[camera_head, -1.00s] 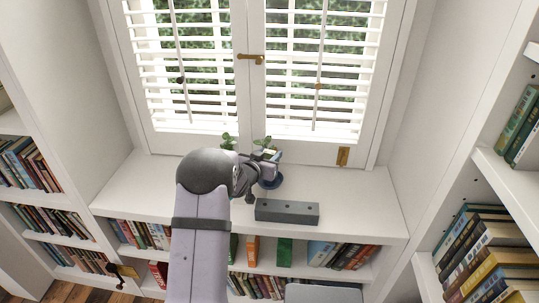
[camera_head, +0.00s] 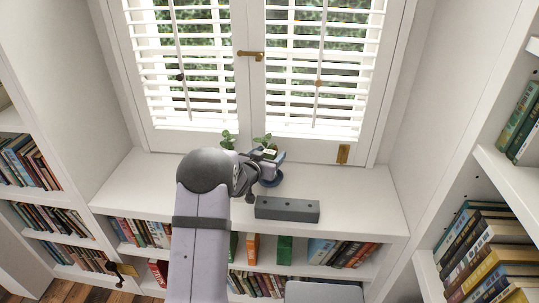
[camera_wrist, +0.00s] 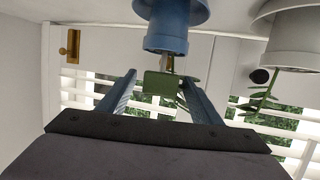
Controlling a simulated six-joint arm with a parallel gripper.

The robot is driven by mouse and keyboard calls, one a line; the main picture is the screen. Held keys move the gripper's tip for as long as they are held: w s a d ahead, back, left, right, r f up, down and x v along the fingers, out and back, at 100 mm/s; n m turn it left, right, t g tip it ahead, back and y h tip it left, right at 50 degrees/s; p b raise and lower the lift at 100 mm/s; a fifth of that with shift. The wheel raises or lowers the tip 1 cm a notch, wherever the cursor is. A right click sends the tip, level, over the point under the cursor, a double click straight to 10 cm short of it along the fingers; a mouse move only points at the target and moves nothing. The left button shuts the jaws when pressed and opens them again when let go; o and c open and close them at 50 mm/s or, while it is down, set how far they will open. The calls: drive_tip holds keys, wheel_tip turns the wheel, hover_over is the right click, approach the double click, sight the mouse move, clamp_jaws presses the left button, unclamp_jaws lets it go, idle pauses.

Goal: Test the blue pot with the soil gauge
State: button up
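The blue pot (camera_head: 271,181) stands on the white sill, partly hidden by my arm; it hangs upside down at the top of the wrist view (camera_wrist: 168,30). The soil gauge has a green rectangular head (camera_wrist: 160,83) and a thin probe that points to the blue pot's mouth. I cannot tell how deep the probe sits in the soil. My gripper (camera_wrist: 159,80) is around the gauge head, with a narrow gap visible at its left finger. It looks open. In the head view my gripper (camera_head: 268,163) is over the blue pot.
A pale pot (camera_wrist: 295,40) with a plant stands beside the blue pot. A grey block with holes (camera_head: 287,209) lies on the sill in front. The shuttered window (camera_head: 250,70) is close behind. The sill's right side is clear. Bookshelves flank both sides.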

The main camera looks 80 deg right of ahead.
drive_tip(key=v, duration=0.7)
drive_tip(key=shift+a+b, duration=0.15)
drive_tip(key=shift+b, duration=0.15)
drive_tip(key=shift+w+r, duration=0.1)
drive_tip(key=shift+r, duration=0.15)
idle(0.3)
wheel_tip(320, 180, up, 9)
drive_tip(key=p, duration=0.7)
drive_tip(key=shift+p, duration=0.3)
idle(0.7)
drive_tip(key=shift+f, duration=0.2)
idle(0.3)
